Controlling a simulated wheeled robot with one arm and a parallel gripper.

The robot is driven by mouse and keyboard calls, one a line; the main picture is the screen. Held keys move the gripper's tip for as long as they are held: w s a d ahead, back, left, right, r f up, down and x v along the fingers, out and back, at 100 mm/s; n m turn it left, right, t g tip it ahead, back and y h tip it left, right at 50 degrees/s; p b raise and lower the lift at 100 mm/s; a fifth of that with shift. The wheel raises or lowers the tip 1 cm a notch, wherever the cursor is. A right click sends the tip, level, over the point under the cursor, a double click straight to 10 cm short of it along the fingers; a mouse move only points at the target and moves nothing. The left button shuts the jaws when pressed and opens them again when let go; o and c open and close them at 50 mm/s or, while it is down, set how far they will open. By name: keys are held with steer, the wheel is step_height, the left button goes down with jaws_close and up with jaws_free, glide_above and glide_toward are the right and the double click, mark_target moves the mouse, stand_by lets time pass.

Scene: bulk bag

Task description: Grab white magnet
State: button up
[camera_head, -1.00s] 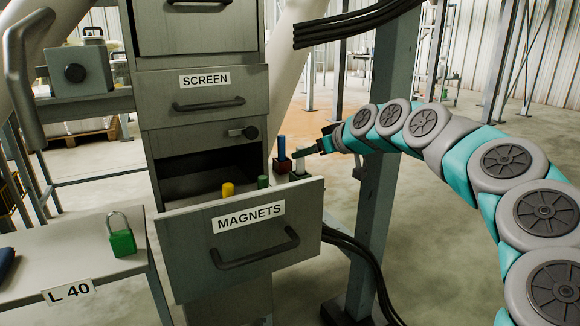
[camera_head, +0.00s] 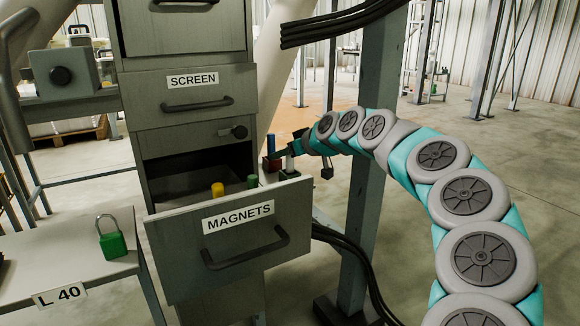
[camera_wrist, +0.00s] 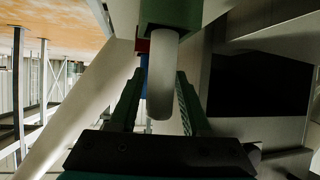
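The white magnet (camera_wrist: 162,80) is a pale rounded cylinder in the middle of the wrist view, its upper end against a green block (camera_wrist: 170,14). My gripper (camera_wrist: 159,85) is open, with one finger on each side of the magnet; small gaps seem to show, and I cannot tell whether either finger touches it. In the head view my gripper (camera_head: 287,152) is at the right rear of the open MAGNETS drawer (camera_head: 235,250). The magnet is small and partly hidden there. A yellow magnet (camera_head: 217,189) and a green magnet (camera_head: 252,182) show above the drawer front.
A blue cylinder (camera_head: 271,144) stands close left of my gripper. The grey cabinet (camera_head: 190,110) rises behind the drawer, and a steel post (camera_head: 371,150) stands right of it. A green padlock (camera_head: 111,243) is on the table (camera_head: 60,250) at left.

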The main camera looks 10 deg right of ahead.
jaws_close()
steer(key=shift+r, duration=0.1)
stand_by(0.6)
